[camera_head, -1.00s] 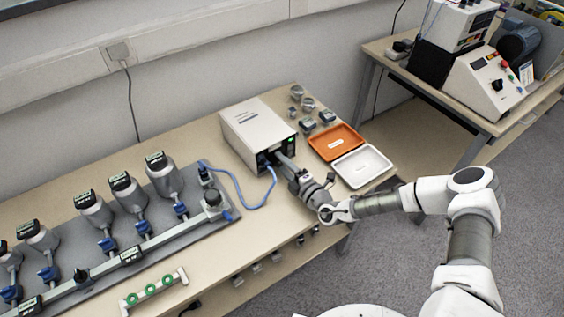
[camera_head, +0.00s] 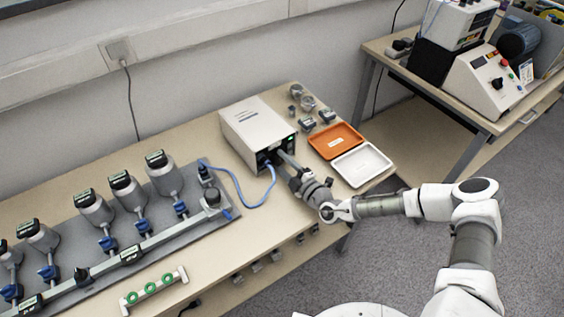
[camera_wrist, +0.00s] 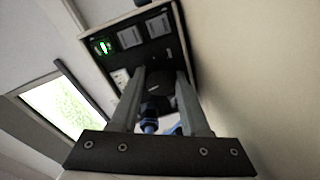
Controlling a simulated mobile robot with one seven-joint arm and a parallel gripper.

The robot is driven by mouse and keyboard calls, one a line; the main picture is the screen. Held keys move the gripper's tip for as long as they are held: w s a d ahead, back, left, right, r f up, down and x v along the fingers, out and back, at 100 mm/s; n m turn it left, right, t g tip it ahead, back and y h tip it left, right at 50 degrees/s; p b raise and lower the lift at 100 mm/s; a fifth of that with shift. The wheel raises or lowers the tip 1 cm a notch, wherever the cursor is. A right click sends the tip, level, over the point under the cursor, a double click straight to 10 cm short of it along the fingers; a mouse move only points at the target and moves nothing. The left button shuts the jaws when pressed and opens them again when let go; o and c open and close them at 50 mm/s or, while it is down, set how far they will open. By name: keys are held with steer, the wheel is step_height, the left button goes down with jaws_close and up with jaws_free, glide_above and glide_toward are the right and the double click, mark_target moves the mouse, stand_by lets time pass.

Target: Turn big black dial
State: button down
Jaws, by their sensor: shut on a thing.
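The white box-shaped device (camera_head: 256,125) stands on the bench in the head view. Its dark front panel shows in the wrist view (camera_wrist: 152,32), with a lit green display (camera_wrist: 103,46) and two grey squares. The big black dial (camera_wrist: 159,82) is on that panel, between my fingers. My gripper (camera_wrist: 160,78) is shut on the dial, its two grey fingers on either side of it. In the head view my gripper (camera_head: 283,158) reaches the panel and hides the dial. A blue connector (camera_wrist: 149,122) shows just beyond the fingers in the wrist view.
A blue hose (camera_head: 240,194) runs from the device to a grey plate with several metal gauges at left. An orange tray (camera_head: 335,139) and a white tray (camera_head: 361,165) lie right of the device, with small metal parts behind them.

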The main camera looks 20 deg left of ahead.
steer(key=shift+c, duration=1.9)
jaws_free()
